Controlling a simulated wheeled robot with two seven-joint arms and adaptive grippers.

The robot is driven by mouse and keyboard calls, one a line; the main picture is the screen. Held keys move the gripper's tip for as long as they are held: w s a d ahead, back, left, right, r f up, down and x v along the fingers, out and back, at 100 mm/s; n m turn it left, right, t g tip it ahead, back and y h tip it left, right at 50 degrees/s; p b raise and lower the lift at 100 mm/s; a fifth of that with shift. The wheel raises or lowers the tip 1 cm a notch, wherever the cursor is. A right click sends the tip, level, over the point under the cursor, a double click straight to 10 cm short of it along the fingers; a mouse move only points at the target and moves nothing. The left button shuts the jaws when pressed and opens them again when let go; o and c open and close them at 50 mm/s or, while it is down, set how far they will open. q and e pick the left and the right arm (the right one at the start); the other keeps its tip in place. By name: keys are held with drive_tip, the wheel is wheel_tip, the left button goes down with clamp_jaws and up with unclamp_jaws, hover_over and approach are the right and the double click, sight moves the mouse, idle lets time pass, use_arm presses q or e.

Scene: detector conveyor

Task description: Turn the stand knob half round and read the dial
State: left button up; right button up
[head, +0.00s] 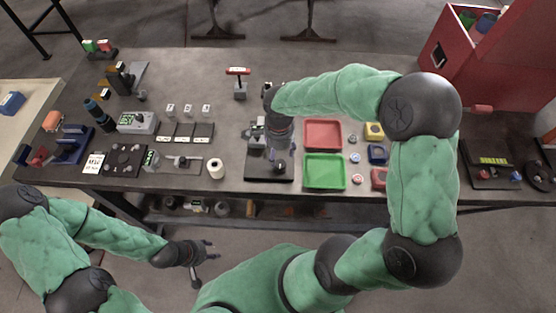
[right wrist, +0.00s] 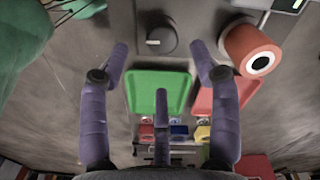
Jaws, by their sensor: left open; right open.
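The black stand knob (right wrist: 155,40) with a pale mark on its face sits on a dark base in the right wrist view. In the head view the knob (head: 280,166) is on a black base plate (head: 256,176) at the table's front, partly behind my right gripper (head: 277,155). In the right wrist view my right gripper (right wrist: 161,62) is open, its fingers spread, with the knob beyond the fingertips and nothing held. My left gripper (head: 208,250) is open and empty, below the table's front edge. I cannot make out a dial reading.
A green tray (head: 325,186) and a red tray (head: 323,121) lie right of the stand. A red cylinder with a white ring (right wrist: 252,50) stands beside the knob. A white roll (head: 216,174) stands to the left. Several small devices crowd the left side.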

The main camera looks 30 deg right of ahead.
sight(279, 164)
wheel_tip(279, 164, down, 7)
drive_tip(key=shift+r, duration=0.2)
drive_tip(key=c, duration=1.1)
